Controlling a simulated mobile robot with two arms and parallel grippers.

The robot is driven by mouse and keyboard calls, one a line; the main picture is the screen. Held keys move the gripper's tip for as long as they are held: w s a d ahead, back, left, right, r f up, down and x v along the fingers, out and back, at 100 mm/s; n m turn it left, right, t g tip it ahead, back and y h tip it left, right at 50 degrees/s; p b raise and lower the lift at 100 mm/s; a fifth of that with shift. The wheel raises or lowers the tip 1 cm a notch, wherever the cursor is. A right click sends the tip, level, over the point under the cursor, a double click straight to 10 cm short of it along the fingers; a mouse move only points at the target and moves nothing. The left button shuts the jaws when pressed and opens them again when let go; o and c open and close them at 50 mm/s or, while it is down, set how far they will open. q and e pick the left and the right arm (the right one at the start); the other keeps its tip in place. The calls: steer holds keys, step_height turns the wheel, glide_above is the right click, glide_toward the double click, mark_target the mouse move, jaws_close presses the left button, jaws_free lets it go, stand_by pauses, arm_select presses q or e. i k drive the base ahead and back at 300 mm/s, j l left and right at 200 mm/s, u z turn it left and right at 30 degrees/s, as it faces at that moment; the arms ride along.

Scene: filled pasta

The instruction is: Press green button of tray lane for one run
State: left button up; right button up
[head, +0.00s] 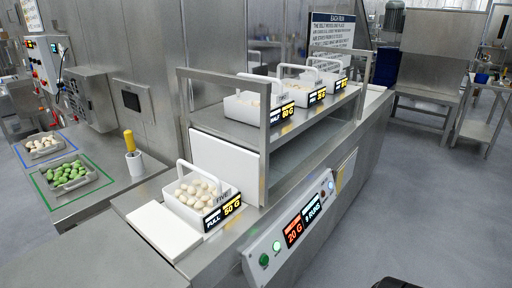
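A slanted white control panel (290,232) runs along the front of the steel lane. A dark green button (264,260) is at its near left end, with a brighter, pale green round light or button (276,246) beside it. A red display (293,231) reads "20 G", and a pale display (311,212) beside it seems to read "9 RUNS". A white handled tray (187,207) of pale round pieces stands on the lane, labelled "FULL 50 G". Neither gripper shows clearly. A dark shape at the bottom right edge is too cut off to identify.
A steel shelf (235,131) above the lane holds several white handled trays with labels. A white board (163,229) lies left of the full tray. On the left counter are trays of green (69,174) and pale pieces and a yellow-handled tool (130,142).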

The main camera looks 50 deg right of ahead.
mark_target(265, 258)
steer(key=z, duration=1.85)
steer(key=i+l, duration=0.3)
